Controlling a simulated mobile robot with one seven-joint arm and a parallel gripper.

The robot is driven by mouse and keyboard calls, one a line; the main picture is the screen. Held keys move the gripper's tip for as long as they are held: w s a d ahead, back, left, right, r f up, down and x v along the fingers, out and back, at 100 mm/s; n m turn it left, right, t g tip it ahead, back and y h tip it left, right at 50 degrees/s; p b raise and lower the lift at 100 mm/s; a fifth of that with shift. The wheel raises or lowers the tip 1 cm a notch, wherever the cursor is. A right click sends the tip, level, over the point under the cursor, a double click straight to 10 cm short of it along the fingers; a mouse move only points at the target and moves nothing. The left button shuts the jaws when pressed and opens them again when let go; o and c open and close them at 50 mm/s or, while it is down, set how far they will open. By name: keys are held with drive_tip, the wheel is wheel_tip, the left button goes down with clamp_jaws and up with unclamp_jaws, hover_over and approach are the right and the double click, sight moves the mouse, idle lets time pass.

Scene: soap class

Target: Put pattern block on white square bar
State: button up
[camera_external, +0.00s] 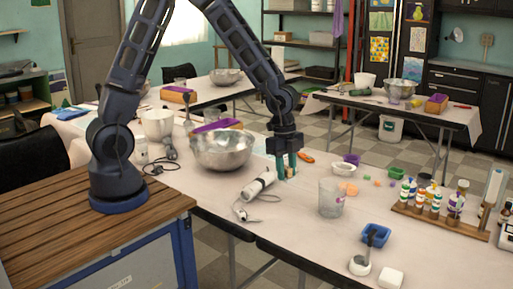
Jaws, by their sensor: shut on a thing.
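My gripper (286,172) points down at the middle of the table, with its teal fingers close to the tabletop. It is shut on a small tan block (289,172), which I take to be the pattern block. The fingers hide most of it, and its pattern is too small to make out. A white square bar (391,278) lies flat at the table's front edge, low right of my gripper and well apart from it. I cannot tell whether the held block touches the table.
A clear cup (331,197), a white hand mixer (258,185) with its cord and a blue container (376,235) stand between or near gripper and bar. A white round-ended item (360,265) lies left of the bar. A metal bowl (222,150) is left; a bottle rack (440,222) is right.

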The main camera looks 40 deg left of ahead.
drive_tip(key=shift+w+d+r, duration=0.1)
drive_tip(key=shift+d+r, duration=0.15)
drive_tip(key=shift+d, duration=0.1)
drive_tip(key=w+d+r+n, duration=0.1)
drive_tip(key=d, duration=0.8)
drive_tip(key=w+d+r, duration=0.1)
drive_tip(key=w+d, duration=0.1)
drive_tip(key=d, duration=0.7)
drive_tip(key=n, duration=0.1)
hover_over(393, 276)
drive_tip(key=f, duration=1.9)
drive_tip(key=shift+w+a+f, duration=0.1)
drive_tip(key=shift+a+f, duration=0.05)
drive_tip(key=shift+a, duration=0.05)
drive_tip(key=shift+f, duration=0.1)
drive_tip(key=o, duration=1)
drive_tip(key=shift+c, duration=0.2)
wheel_tip(393, 276, up, 12)
drive_tip(key=a, duration=0.1)
drive_tip(key=shift+a, duration=0.2)
